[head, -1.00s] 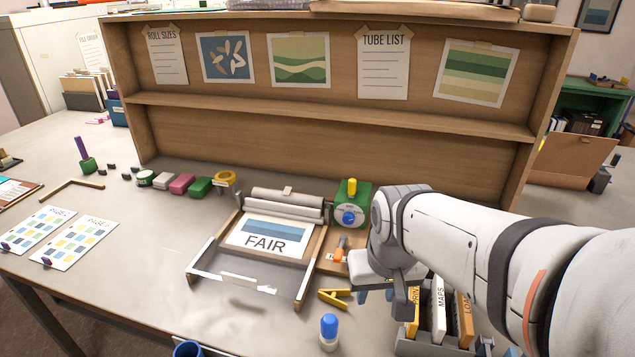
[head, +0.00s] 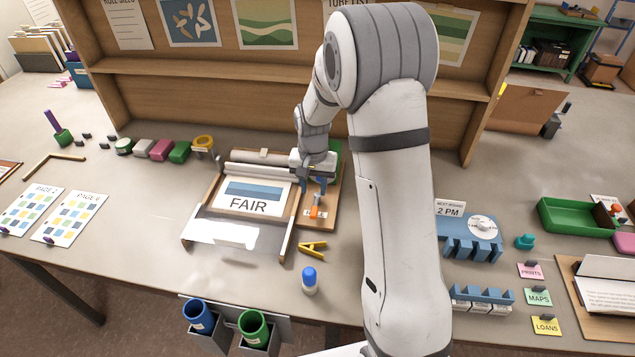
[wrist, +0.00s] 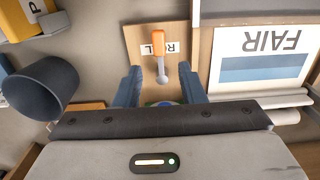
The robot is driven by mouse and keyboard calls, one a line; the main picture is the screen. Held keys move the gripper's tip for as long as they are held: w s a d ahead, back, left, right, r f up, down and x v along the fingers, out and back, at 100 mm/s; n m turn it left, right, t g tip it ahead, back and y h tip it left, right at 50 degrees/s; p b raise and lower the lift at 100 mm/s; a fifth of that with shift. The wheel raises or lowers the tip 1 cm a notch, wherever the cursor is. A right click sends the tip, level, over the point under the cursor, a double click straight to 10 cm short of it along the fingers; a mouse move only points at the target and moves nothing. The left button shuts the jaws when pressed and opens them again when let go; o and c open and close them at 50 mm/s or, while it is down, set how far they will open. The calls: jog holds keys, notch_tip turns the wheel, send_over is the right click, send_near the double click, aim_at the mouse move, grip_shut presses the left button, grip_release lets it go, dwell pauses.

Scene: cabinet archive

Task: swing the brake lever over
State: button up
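The brake lever (head: 315,207) is a short metal arm with an orange grip, mounted on a small wooden board (head: 330,212) just right of the paper frame. In the head view its orange end points toward the front edge of the table. My gripper (head: 313,187) is at the board, just behind the orange grip. In the wrist view, my gripper (wrist: 160,85) is open, with one blue finger on each side of the lever's metal end. The orange grip (wrist: 157,42) lies beyond the fingertips. I cannot tell whether either finger touches the lever. The lever partly hides a printed label.
The frame with the FAIR sheet (head: 247,205) and its roller stands left of the lever. The green unit (head: 336,148) behind is mostly hidden by my gripper. The shelf rises behind.

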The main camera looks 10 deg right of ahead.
aim_at(314, 210)
notch_tip(314, 210, down, 9)
jog(key=b, duration=0.4)
jog(key=shift+r+b, duration=0.15)
jog(key=shift+b, duration=0.2)
jog(key=shift+r, duration=0.25)
jog(key=shift+f, duration=0.1)
jog(key=shift+s+f, duration=0.1)
jog(key=shift+f, duration=0.1)
jog(key=shift+c, duration=0.6)
jog(key=c, duration=0.6)
jog(key=shift+c, duration=0.2)
